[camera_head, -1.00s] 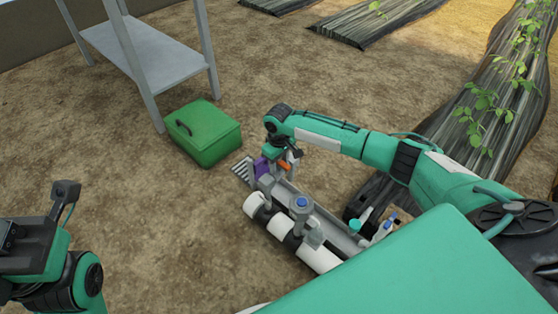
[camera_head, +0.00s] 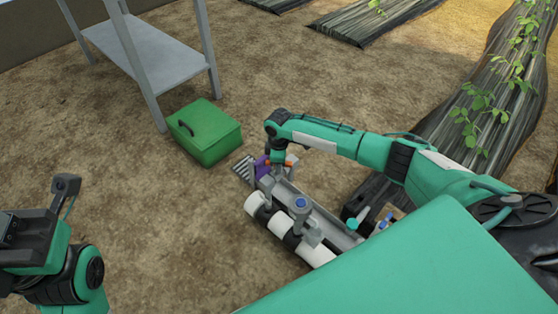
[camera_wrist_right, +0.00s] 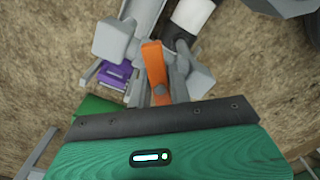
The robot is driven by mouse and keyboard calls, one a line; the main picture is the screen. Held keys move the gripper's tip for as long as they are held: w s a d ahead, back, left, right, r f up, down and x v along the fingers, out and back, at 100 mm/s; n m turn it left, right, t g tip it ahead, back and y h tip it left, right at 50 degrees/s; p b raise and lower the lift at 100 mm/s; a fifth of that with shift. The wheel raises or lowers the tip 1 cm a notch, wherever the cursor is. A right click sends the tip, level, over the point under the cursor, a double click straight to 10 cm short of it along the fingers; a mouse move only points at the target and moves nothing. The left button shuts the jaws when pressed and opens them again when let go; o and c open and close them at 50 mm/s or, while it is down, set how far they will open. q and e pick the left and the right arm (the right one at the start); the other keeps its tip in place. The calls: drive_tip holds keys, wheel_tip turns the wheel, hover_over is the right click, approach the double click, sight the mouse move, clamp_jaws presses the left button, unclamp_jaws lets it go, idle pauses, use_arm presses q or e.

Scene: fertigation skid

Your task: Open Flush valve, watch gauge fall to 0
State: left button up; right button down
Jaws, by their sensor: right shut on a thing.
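The skid is a grey frame with white pipes (camera_head: 318,256) and a blue-topped fitting (camera_head: 301,203), low on the soil. At its far end are a purple part (camera_head: 262,166) and an orange lever (camera_head: 289,163). My right gripper (camera_head: 277,163) reaches down there from above. In the right wrist view it is shut on the orange lever (camera_wrist_right: 154,62), which lies between grey parts; the purple part (camera_wrist_right: 113,73) is to the left. No gauge face can be made out. My left gripper (camera_head: 66,186) is raised at the left edge, away from the skid; its jaws are unclear.
A green case (camera_head: 210,140) with a dark handle sits on the soil beyond the skid. A grey metal stand (camera_head: 150,50) is behind it. Plant rows under dark sheeting (camera_head: 485,110) run at the right. Bare soil lies left of the skid.

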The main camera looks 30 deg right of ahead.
drive_tip(key=n+p, duration=0.1)
drive_tip(key=n, duration=0.4)
drive_tip(key=shift+n, duration=0.3)
drive_tip(key=n, duration=0.6)
drive_tip(key=shift+p, duration=0.3)
drive_tip(key=c, duration=1.2)
unclamp_jaws()
wheel_tip(320, 180, up, 10)
drive_tip(key=p, duration=1)
drive_tip(key=shift+r, duration=0.15)
drive_tip(key=shift+f, duration=0.2)
